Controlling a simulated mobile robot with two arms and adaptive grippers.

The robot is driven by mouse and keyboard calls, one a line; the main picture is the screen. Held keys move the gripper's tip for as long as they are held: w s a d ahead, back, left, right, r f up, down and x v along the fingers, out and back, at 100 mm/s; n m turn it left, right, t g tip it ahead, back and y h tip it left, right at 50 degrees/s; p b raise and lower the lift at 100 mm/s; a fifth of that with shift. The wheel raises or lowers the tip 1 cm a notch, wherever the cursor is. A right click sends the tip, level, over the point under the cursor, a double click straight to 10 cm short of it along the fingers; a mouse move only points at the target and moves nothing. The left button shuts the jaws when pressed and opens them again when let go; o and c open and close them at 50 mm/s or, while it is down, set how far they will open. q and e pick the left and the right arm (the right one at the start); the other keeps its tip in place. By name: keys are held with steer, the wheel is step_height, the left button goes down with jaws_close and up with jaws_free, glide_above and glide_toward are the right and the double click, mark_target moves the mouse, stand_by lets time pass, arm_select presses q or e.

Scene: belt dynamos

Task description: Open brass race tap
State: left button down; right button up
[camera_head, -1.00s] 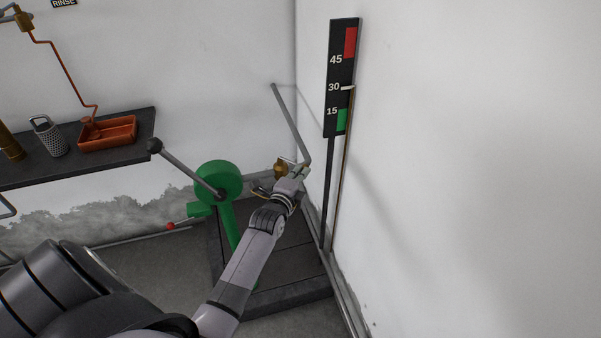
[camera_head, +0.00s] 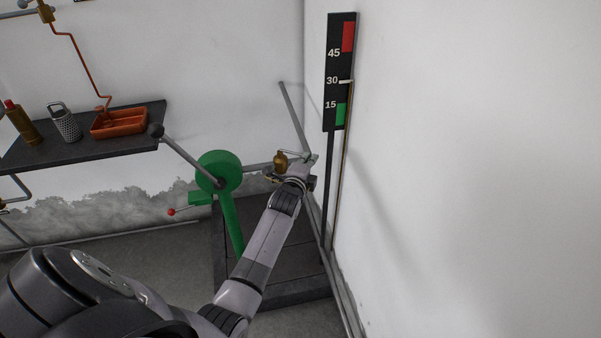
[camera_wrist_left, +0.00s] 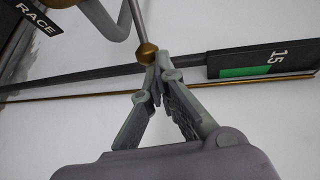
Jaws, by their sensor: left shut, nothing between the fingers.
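In the left wrist view a black RACE label (camera_wrist_left: 38,14) is at the upper left. A grey lever ending in a brass ball (camera_wrist_left: 146,53) comes down from the top. My left gripper (camera_head: 310,160) is beside the tap, just to its right, near the corner. In the left wrist view its fingertips (camera_wrist_left: 155,72) are together and empty, right at the brass ball. I cannot tell whether they touch it. My right gripper is not in view.
The green machine (camera_head: 218,170) with its crank stands left of my forearm on a dark platform (camera_head: 290,292). A black gauge board (camera_head: 339,75) marked 15, 30 and 45 hangs at the right wall. A shelf (camera_head: 90,148) with a red tray is at left.

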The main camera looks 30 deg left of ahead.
arm_select(q)
steer(key=x, duration=0.1)
steer(key=b+x, duration=0.1)
steer(key=x, duration=0.1)
steer(key=shift+w+a, duration=0.2)
steer(key=shift+a, duration=0.1)
steer(key=shift+w+a+r+b, duration=0.1)
steer(key=shift+w+b, duration=0.35)
steer(key=shift+w, duration=0.05)
steer(key=shift+w+a+r+b, duration=0.1)
steer(key=shift+w+b, duration=0.3)
steer(key=shift+w, duration=0.1)
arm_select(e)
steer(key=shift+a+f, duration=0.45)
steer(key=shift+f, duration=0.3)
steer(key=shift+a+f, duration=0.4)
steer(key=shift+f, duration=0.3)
arm_select(q)
steer(key=shift+w+f, duration=0.1)
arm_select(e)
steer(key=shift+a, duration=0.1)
